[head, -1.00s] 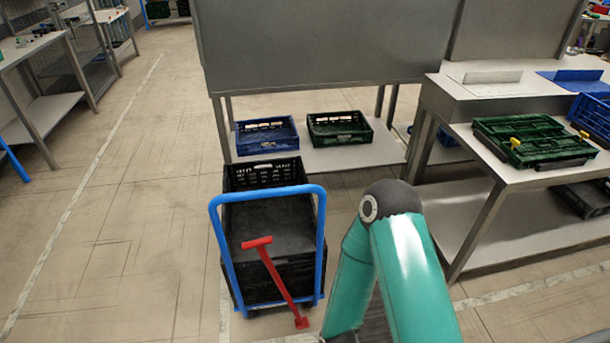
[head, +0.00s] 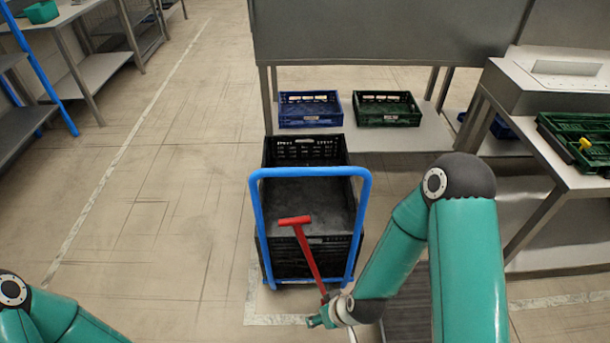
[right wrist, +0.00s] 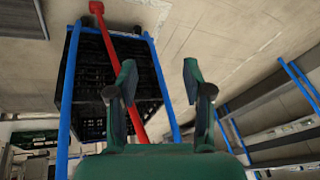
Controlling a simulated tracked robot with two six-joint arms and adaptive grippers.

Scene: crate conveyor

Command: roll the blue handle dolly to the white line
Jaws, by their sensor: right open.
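The dolly with a blue tubular handle (head: 257,222) stands upright on the floor in the middle of the head view, loaded with black crates (head: 300,264). A red bar with a crosspiece (head: 306,250) slants down in front of it. My right gripper (right wrist: 160,88) is open, near the bar's lower end in the head view. In the right wrist view the bar passes behind the left finger, and the dolly's blue handle (right wrist: 69,95) shows beyond. A long white line (head: 122,152) runs along the floor to the left. My left arm shows at the bottom left; its gripper is out of frame.
A low shelf (head: 395,137) behind the dolly holds a blue crate (head: 310,112) and a green crate (head: 388,112). A workbench (head: 545,175) stands right. A white corner marking (head: 262,318) lies by the dolly. The floor left of the dolly is clear.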

